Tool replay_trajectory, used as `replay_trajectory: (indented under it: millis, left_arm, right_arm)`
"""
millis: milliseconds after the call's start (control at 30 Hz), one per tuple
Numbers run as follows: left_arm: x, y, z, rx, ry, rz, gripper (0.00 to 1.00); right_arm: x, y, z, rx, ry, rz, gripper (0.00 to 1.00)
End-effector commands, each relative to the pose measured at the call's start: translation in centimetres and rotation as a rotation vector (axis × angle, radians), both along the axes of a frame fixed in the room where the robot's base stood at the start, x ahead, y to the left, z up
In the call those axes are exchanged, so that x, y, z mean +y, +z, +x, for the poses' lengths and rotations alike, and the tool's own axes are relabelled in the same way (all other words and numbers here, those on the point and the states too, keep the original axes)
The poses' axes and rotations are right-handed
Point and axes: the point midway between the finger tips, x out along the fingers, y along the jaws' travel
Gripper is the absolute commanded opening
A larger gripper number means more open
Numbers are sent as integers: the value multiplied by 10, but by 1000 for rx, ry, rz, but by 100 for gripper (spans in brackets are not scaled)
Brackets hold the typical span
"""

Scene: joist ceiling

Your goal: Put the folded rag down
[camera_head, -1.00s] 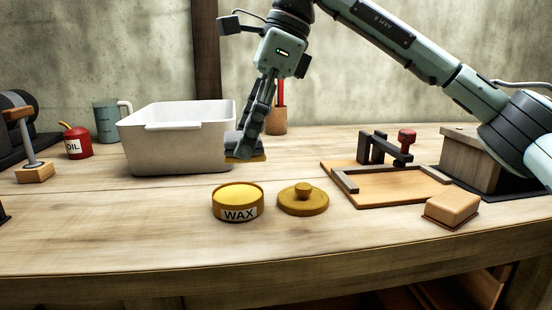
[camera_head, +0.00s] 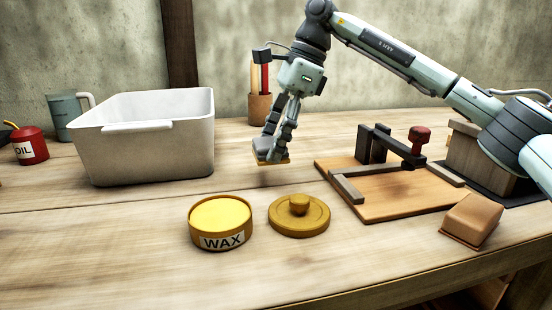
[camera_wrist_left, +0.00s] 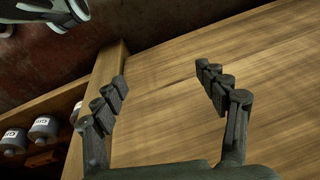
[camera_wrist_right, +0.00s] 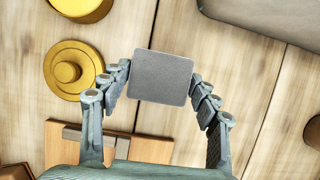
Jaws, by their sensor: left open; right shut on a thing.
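The folded rag is a grey square pad (camera_wrist_right: 161,77) with a yellowish underside that shows in the head view (camera_head: 270,158). My right gripper (camera_head: 270,152) is shut on it and holds it over the bench, behind the wax lid and right of the white bin. In the right wrist view the right gripper's fingertips (camera_wrist_right: 161,80) press on two opposite sides of the pad. Whether the pad touches the bench cannot be told. My left gripper (camera_wrist_left: 160,78) is open and empty over bare wood near the bench edge; it is out of the head view.
A white bin (camera_head: 145,155) stands at left. An open wax tin (camera_head: 221,224) and its lid (camera_head: 299,216) sit in front. A wooden jig board (camera_head: 385,205) and a tan block (camera_head: 471,221) lie at right. A pencil cup (camera_head: 260,108) stands behind. The front left bench is clear.

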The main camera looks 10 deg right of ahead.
Motion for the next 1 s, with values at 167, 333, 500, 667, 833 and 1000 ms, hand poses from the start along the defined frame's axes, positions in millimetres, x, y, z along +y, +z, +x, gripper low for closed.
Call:
replay_trajectory:
  millis: [167,333,500,667,833,1000]
  left_arm:
    - [0,-4,7,-8,-1,0,73]
    - [0,-7,5,-7,-5,1,73]
    - [0,-18,-3,9,-11,6,73]
    - [-1,-24,-9,21,-14,5,73]
    - [-1,-22,-8,19,-14,4,73]
    - [-2,-12,0,0,-12,2,73]
  right_arm:
    - [-9,-8,6,1,1,0,37]
    - [-10,-28,5,3,1,-1,37]
    - [-9,-46,5,1,0,1,37]
    - [-9,-47,6,0,1,1,37]
    - [-9,-49,6,0,0,1,37]
    - [-9,-49,6,0,0,0,73]
